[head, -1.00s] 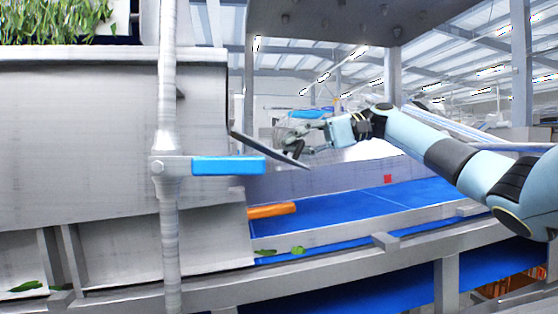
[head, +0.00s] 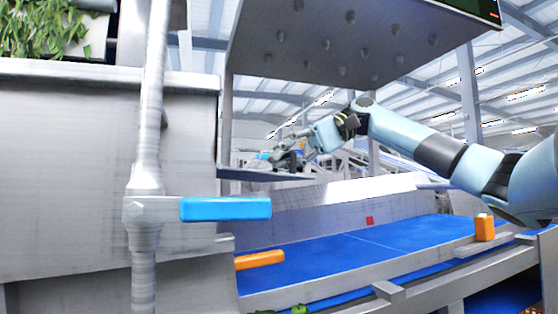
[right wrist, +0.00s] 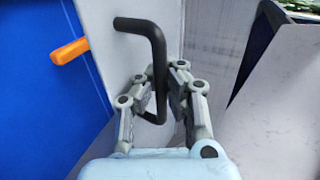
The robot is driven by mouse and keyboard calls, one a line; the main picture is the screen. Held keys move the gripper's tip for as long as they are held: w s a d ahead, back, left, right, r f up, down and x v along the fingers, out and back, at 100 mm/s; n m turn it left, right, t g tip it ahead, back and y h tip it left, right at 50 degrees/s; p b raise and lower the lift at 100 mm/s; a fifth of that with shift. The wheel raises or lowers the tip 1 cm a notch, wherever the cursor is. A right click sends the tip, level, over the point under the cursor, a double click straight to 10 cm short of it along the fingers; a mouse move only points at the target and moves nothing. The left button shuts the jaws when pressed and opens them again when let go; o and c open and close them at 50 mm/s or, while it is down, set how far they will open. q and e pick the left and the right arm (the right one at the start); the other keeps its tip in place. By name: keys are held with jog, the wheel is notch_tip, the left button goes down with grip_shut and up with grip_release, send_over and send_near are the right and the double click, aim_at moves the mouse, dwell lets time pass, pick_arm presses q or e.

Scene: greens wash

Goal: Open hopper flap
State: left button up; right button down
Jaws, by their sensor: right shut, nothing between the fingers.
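The grey hopper (head: 100,170) fills the left of the head view. A thin dark flap (head: 262,175) sticks out nearly level from its right edge. My right gripper (head: 277,157) is just above the flap's outer end. In the right wrist view my right gripper (right wrist: 160,76) is shut, with nothing held. A bent black handle (right wrist: 157,50) stands right at its fingers, partly hidden by them; I cannot tell whether they touch. The handle is on a pale panel (right wrist: 115,45). My left gripper is not in view.
A blue lever (head: 225,209) sits on the upright pipe (head: 148,165). A blue conveyor (head: 350,250) runs below, with an orange bar (head: 259,260) at its left and an orange block (head: 485,228) at its right. A grey hood (head: 340,45) hangs overhead. Leafy greens (head: 45,28) lie top left.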

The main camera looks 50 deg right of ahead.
jog(key=shift+d, duration=0.1)
jog(key=c, duration=1.4)
grip_release()
jog(key=shift+s+d, duration=0.2)
jog(key=shift+d, duration=0.15)
jog(key=shift+c, duration=0.2)
jog(key=shift+o, duration=0.3)
jog(key=shift+w+a, duration=0.1)
jog(key=shift+a, duration=0.15)
jog(key=v, duration=1.2)
jog(key=shift+f, duration=0.2)
